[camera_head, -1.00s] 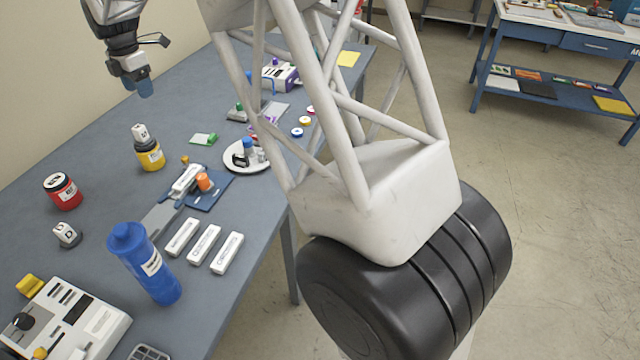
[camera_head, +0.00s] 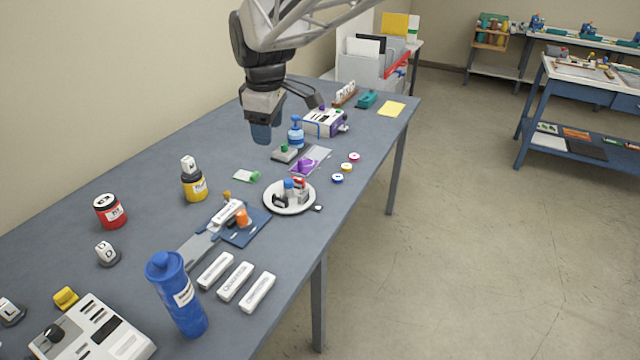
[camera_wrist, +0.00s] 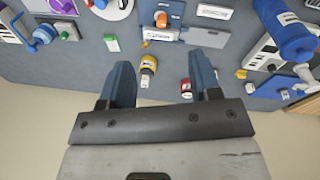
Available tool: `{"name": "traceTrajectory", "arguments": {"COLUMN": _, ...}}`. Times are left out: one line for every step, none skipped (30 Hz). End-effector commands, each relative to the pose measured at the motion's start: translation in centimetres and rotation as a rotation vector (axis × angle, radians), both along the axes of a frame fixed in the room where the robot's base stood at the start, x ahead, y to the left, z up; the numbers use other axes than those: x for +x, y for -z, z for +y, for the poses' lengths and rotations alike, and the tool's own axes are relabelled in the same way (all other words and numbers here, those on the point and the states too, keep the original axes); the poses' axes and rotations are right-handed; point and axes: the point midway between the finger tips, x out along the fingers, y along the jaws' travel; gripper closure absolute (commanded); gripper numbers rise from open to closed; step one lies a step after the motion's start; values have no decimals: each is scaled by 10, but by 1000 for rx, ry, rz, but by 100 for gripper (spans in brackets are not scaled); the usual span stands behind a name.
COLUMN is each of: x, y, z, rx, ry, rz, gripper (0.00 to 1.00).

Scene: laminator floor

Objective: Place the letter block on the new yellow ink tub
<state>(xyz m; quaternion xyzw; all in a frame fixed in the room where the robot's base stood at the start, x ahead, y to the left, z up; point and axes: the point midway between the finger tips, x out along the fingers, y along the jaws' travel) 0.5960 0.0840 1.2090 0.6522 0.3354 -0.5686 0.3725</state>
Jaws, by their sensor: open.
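A white letter block (camera_head: 189,163) sits on top of the yellow ink tub (camera_head: 195,187), towards the wall side of the table. It looks slightly tilted, and its letter is too small to read. In the wrist view the yellow tub (camera_wrist: 148,64) lies ahead between the fingers, with the white block (camera_wrist: 145,81) at its top. My gripper (camera_head: 262,132) is raised above the table, to the right of the tub and apart from it. Its blue fingers (camera_wrist: 155,88) are spread with nothing between them.
A red tub (camera_head: 110,212), a D block (camera_head: 106,252) and a blue bottle (camera_head: 178,300) stand to the left and front. A round white plate (camera_head: 310,205) with small items is right of the tub. Bare table surrounds the yellow tub.

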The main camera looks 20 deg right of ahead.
Motion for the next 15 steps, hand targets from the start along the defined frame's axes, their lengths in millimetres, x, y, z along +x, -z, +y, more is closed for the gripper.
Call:
{"name": "traceTrajectory", "arguments": {"x": -15, "y": -1, "z": -7, "rx": 6, "ry": 48, "rz": -5, "gripper": 43}}
{"name": "traceTrajectory", "arguments": {"x": -24, "y": -1, "z": -11, "rx": 10, "ry": 79, "rz": -8, "gripper": 43}}
{"name": "traceTrajectory", "arguments": {"x": -35, "y": 0, "z": -16, "rx": 15, "ry": 120, "rz": -11, "gripper": 43}}
{"name": "traceTrajectory", "arguments": {"x": -44, "y": 0, "z": -19, "rx": 20, "ry": 152, "rz": -14, "gripper": 43}}
{"name": "traceTrajectory", "arguments": {"x": -52, "y": 1, "z": -23, "rx": 23, "ry": 183, "rz": -17, "gripper": 43}}
{"name": "traceTrajectory", "arguments": {"x": -63, "y": 2, "z": -27, "rx": 29, "ry": 224, "rz": -21, "gripper": 43}}
{"name": "traceTrajectory", "arguments": {"x": -71, "y": 4, "z": -30, "rx": 33, "ry": 255, "rz": -23, "gripper": 43}}
{"name": "traceTrajectory", "arguments": {"x": -80, "y": 4, "z": -34, "rx": 38, "ry": 286, "rz": -27, "gripper": 43}}
{"name": "traceTrajectory", "arguments": {"x": -91, "y": 6, "z": -38, "rx": 44, "ry": 328, "rz": -30, "gripper": 43}}
{"name": "traceTrajectory", "arguments": {"x": -100, "y": 7, "z": -41, "rx": 49, "ry": 359, "rz": -33, "gripper": 43}}
{"name": "traceTrajectory", "arguments": {"x": -108, "y": 9, "z": -44, "rx": 53, "ry": 390, "rz": -35, "gripper": 43}}
{"name": "traceTrajectory", "arguments": {"x": -119, "y": 10, "z": -48, "rx": 59, "ry": 432, "rz": -38, "gripper": 43}}
{"name": "traceTrajectory", "arguments": {"x": -128, "y": 13, "z": -50, "rx": 64, "ry": 462, "rz": -41, "gripper": 43}}
{"name": "traceTrajectory", "arguments": {"x": -136, "y": 14, "z": -53, "rx": 70, "ry": 494, "rz": -44, "gripper": 43}}
{"name": "traceTrajectory", "arguments": {"x": -148, "y": 17, "z": -56, "rx": 75, "ry": 534, "rz": -47, "gripper": 43}}
